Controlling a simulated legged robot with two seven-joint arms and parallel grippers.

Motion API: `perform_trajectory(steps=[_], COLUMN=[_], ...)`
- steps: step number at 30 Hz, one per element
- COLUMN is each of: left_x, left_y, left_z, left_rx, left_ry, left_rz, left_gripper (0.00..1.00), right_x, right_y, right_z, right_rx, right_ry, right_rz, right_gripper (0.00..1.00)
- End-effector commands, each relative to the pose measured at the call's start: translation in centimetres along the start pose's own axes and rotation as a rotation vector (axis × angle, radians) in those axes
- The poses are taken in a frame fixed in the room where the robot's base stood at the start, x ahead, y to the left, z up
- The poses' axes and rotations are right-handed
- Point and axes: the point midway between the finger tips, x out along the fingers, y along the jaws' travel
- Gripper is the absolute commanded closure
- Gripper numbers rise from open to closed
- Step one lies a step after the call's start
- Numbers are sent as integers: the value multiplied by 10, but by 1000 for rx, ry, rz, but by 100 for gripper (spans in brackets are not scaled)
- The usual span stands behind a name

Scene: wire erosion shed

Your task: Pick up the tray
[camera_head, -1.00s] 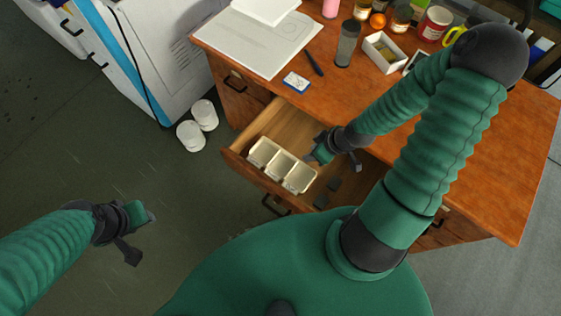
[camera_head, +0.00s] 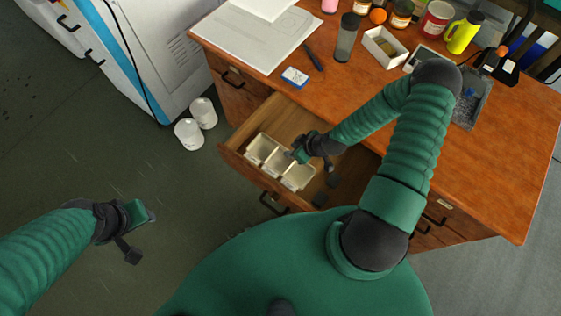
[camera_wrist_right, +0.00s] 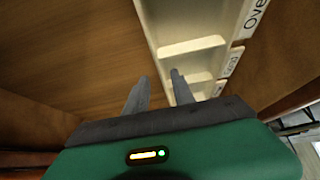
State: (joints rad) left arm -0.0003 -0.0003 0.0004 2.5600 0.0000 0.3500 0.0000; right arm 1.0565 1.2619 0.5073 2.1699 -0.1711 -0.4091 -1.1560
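The tray (camera_head: 271,163) is a cream, three-compartment tray in the open drawer of the wooden desk. In the right wrist view the tray (camera_wrist_right: 192,47) shows white labels on its outer side, one reading "Ove". My right gripper (camera_head: 300,153) is at the tray's desk-side edge. In the right wrist view its two fingers (camera_wrist_right: 160,88) are apart, with a tray side wall running between them; I cannot tell whether they touch it. My left gripper (camera_head: 142,231) is open and empty over the floor at left.
The drawer (camera_head: 231,157) has small dark pieces (camera_head: 326,191) right of the tray. The desk top (camera_head: 372,88) carries papers, a dark cup (camera_head: 347,37), a white box (camera_head: 384,46), jars and a yellow bottle (camera_head: 464,32). White cylinders (camera_head: 196,122) stand on the floor.

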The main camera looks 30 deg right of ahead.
Motion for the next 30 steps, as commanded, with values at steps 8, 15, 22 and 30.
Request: perform_trajectory(steps=[8, 15, 22, 30], left_x=[2, 2, 2, 2], left_y=[0, 0, 0, 0], left_z=[0, 0, 0, 0], left_rx=[-1, -1, 0, -1], left_ry=[0, 0, 0, 0], left_rz=[0, 0, 0, 0], left_gripper=[64, 64, 64, 64], right_x=[14, 14, 14, 14], right_y=[2, 2, 2, 2], right_z=[-1, -1, -1, -1], right_rx=[-2, -2, -1, -2], right_ry=[2, 2, 2, 2], right_rz=[0, 0, 1, 0], right_gripper=[70, 95, 100, 100])
